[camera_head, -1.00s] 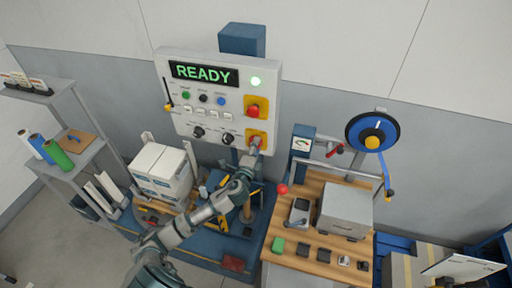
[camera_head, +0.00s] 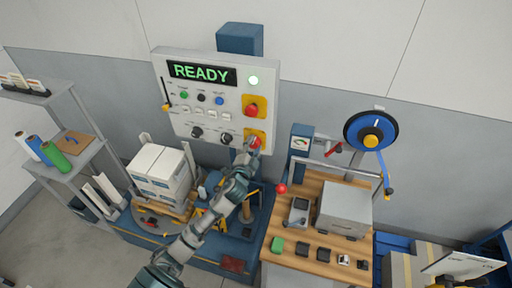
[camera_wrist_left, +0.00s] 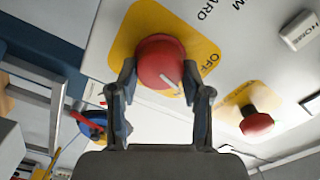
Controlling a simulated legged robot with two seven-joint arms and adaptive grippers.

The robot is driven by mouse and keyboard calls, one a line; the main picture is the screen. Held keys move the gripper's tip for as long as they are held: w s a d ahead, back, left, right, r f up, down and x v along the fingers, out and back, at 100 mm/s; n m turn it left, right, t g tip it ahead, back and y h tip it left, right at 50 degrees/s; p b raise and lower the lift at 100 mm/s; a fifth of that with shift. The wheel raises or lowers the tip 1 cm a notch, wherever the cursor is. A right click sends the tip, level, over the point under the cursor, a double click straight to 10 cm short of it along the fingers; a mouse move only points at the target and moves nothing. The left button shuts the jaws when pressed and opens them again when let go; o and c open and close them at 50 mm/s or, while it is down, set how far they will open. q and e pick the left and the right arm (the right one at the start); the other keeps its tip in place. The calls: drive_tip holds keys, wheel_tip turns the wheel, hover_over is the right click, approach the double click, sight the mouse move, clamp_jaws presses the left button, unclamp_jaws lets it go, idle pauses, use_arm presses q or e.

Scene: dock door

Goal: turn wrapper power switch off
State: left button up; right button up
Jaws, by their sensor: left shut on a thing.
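The wrapper power switch is a red rotary knob (camera_wrist_left: 160,62) on a yellow plate (camera_wrist_left: 128,40) at the panel's lower right. In the left wrist view its white pointer line slants to the lower right, and the word OFF is printed beside it on the plate. My left gripper (camera_wrist_left: 160,82) is shut on the knob, with one finger at each side. In the head view my left gripper (camera_head: 250,147) covers much of the switch. The control panel (camera_head: 210,100) shows READY in green on its display (camera_head: 202,73). My right gripper is not in view.
A red emergency button (camera_head: 251,108) sits just above the switch, and black knobs (camera_head: 226,139) are to its left. A wooden bench (camera_head: 313,250) with a grey box stands at right. Wrapped boxes (camera_head: 160,172) stand on the turntable at left.

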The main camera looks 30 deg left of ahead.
use_arm(q)
drive_tip(key=n, duration=0.3)
drive_tip(key=shift+s+a+f, duration=0.1)
drive_tip(key=shift+a+f, duration=0.2)
drive_tip(key=shift+f, duration=0.05)
drive_tip(key=n+p, duration=0.1)
drive_tip(key=n, duration=0.1)
drive_tip(key=shift+n, duration=0.4)
drive_tip(key=n+p, duration=0.1)
drive_tip(key=n, duration=0.1)
drive_tip(key=shift+f+n, duration=0.1)
drive_tip(key=shift+n, duration=0.2)
drive_tip(key=shift+f+n+p, duration=0.1)
drive_tip(key=shift+n+p, duration=0.65)
drive_tip(key=shift+n, duration=0.95)
drive_tip(key=shift+d, duration=0.1)
drive_tip(key=o, duration=1.2)
drive_tip(key=shift+w, duration=0.2)
